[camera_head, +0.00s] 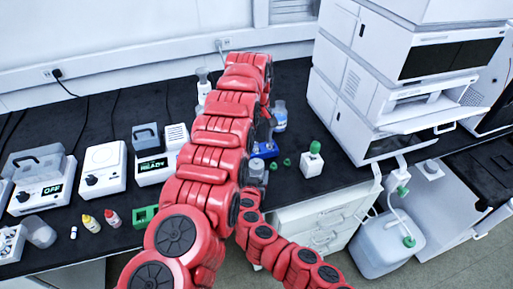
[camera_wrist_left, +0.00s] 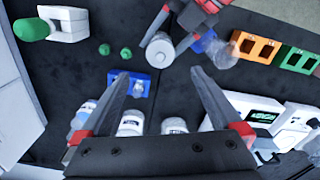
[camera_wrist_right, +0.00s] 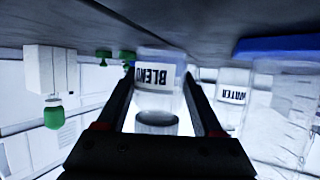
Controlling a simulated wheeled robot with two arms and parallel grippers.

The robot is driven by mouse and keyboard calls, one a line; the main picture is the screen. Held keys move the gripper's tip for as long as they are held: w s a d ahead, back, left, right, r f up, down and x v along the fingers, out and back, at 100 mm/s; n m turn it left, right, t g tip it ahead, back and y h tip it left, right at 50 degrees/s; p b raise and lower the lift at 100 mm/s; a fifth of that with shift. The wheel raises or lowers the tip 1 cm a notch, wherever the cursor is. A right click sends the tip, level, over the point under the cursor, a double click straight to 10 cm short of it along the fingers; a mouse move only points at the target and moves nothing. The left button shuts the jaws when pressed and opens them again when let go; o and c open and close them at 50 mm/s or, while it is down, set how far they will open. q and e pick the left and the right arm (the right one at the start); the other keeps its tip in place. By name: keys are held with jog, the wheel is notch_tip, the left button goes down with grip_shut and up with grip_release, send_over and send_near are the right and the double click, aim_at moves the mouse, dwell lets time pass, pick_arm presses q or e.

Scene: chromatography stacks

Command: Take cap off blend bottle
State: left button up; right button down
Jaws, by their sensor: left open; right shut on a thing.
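The blend bottle (camera_wrist_right: 160,72) is clear with a white BLEND label, which appears upside down in the right wrist view. My right gripper (camera_wrist_right: 159,88) is shut around its sides. A greyish round top (camera_wrist_right: 157,122) shows at its lower end there. In the left wrist view the bottle's pale round top (camera_wrist_left: 160,46) faces up between the right fingers; cap and rim are hard to separate. My left gripper (camera_wrist_left: 160,74) is open and empty, with its fingers pointing toward the bottle, apart from it. In the head view my red arm hides most of this area.
Loose green caps (camera_wrist_left: 104,49) lie on the black counter. A blue holder (camera_wrist_left: 130,78), an orange rack (camera_wrist_left: 256,47) and a green rack (camera_wrist_left: 297,60) stand around. Several bottles, including the water bottle (camera_wrist_right: 232,96), are close by. A white instrument stack (camera_head: 400,80) bounds the right.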

aim_at(256, 160)
pick_arm(q)
notch_tip(256, 160, down, 9)
jog(key=n, duration=0.5)
jog(key=shift+n, duration=0.4)
jog(key=shift+c, duration=0.2)
grip_shut()
jog(key=shift+r, duration=0.1)
jog(key=shift+r, duration=0.1)
dwell(0.8)
jog(key=shift+r, duration=1)
